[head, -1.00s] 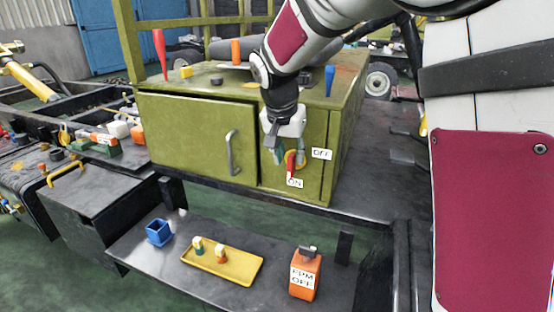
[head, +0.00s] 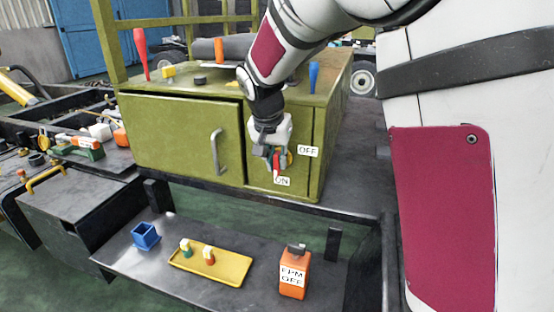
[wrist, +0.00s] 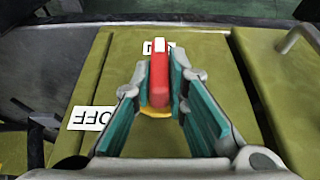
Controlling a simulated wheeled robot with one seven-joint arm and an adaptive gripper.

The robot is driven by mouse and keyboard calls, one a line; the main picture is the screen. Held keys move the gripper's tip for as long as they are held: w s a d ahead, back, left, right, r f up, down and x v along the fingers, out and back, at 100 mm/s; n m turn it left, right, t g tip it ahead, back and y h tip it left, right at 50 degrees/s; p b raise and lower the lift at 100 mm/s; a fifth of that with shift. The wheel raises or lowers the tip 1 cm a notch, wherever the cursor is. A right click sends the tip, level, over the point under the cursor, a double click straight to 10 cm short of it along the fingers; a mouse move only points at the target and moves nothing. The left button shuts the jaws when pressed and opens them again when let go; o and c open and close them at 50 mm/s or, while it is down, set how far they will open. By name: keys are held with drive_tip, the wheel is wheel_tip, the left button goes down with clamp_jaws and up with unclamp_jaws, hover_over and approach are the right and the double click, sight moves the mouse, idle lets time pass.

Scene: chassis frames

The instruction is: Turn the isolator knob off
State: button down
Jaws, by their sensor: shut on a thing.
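The red isolator knob (wrist: 159,78) sits on a yellow base on the green cabinet's front. Its handle points down to the ON label (head: 282,181); the OFF label (head: 308,151) is to its upper right. My gripper (head: 274,158) is at the knob, its teal-padded fingers on either side of the red handle. In the wrist view my gripper (wrist: 161,70) is shut on the handle. The OFF label also shows at the left of the wrist view (wrist: 91,118). The ON label there is partly hidden behind the knob's end.
The cabinet door (head: 170,135) with a grey handle (head: 217,153) is left of the knob. Below are a blue box (head: 146,237), a yellow tray (head: 235,277) and an orange block labelled EPM OFF (head: 294,275). Tools stand on the cabinet top.

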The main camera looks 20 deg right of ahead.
drive_tip(key=shift+g+h+p, duration=0.3)
drive_tip(key=shift+h+p, duration=0.2)
drive_tip(key=shift+p, duration=0.3)
drive_tip(key=h+p, duration=0.1)
drive_tip(key=g+h+p, duration=0.1)
drive_tip(key=p, duration=0.1)
drive_tip(key=shift+w+a+n+g, duration=0.1)
drive_tip(key=shift+a+n+g, duration=0.1)
drive_tip(key=shift+n+g, duration=0.15)
drive_tip(key=shift+w+a+f+n+g+h+b, duration=0.25)
drive_tip(key=shift+n+g+h, duration=0.5)
drive_tip(key=shift+h, duration=1.2)
drive_tip(key=shift+f+n+g+h+b, duration=0.4)
drive_tip(key=shift+g+h, duration=0.6)
drive_tip(key=shift+h, duration=1)
drive_tip(key=shift+w+a+f+n+g+h+b, duration=0.15)
drive_tip(key=shift+n+g+h+b, duration=0.45)
drive_tip(key=shift+h, duration=1.35)
drive_tip(key=shift+r+g, duration=0.1)
drive_tip(key=shift+g, duration=0.2)
drive_tip(key=c, duration=1.6)
unclamp_jaws()
